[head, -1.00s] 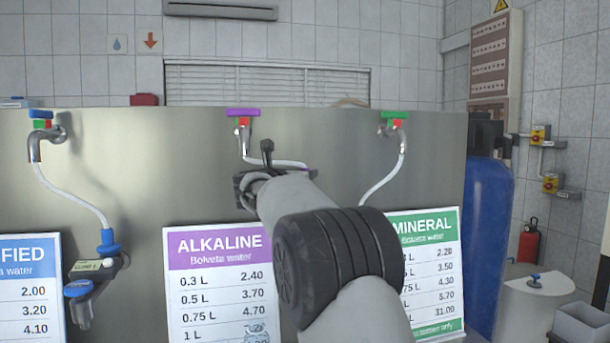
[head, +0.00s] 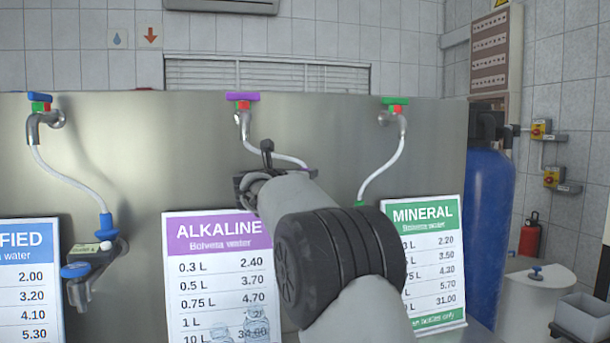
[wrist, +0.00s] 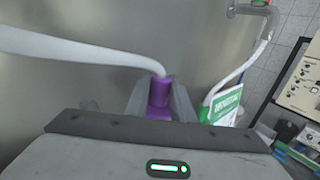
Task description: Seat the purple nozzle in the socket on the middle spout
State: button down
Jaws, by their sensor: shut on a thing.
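The purple nozzle (wrist: 160,95) is upright between the two fingers of my gripper (wrist: 160,108) in the wrist view; they are shut on it. The white hose (wrist: 85,50) runs into its top. In the head view, this hose (head: 270,154) hangs from the middle tap (head: 243,122) with the purple handle. My arm covers the nozzle there except for a small purple bit at the hose's end. The middle spout and its socket are hidden behind my arm in the head view. A faint grey shape behind the left finger in the wrist view is too unclear to name.
On the left, a blue nozzle (head: 107,227) sits in a holder above a spout (head: 84,288). The right green-handled tap (head: 395,115) has its own hose (head: 385,173). Price signs, ALKALINE (head: 218,275) and MINERAL (head: 428,265), stand against the steel panel (head: 160,140).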

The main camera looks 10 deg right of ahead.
jog(key=shift+f+b, duration=2.65)
jog(key=shift+f, duration=0.25)
jog(key=shift+f+b, duration=0.3)
jog(key=shift+b, duration=0.05)
jog(key=shift+w+a+f+b, duration=0.1)
jog(key=shift+a+f+b, duration=0.05)
jog(key=shift+f+b, duration=1)
jog(key=shift+f, duration=0.1)
jog(key=shift+d+f+b, duration=0.2)
jog(key=shift+f+b, duration=0.05)
jog(key=shift+b, duration=0.2)
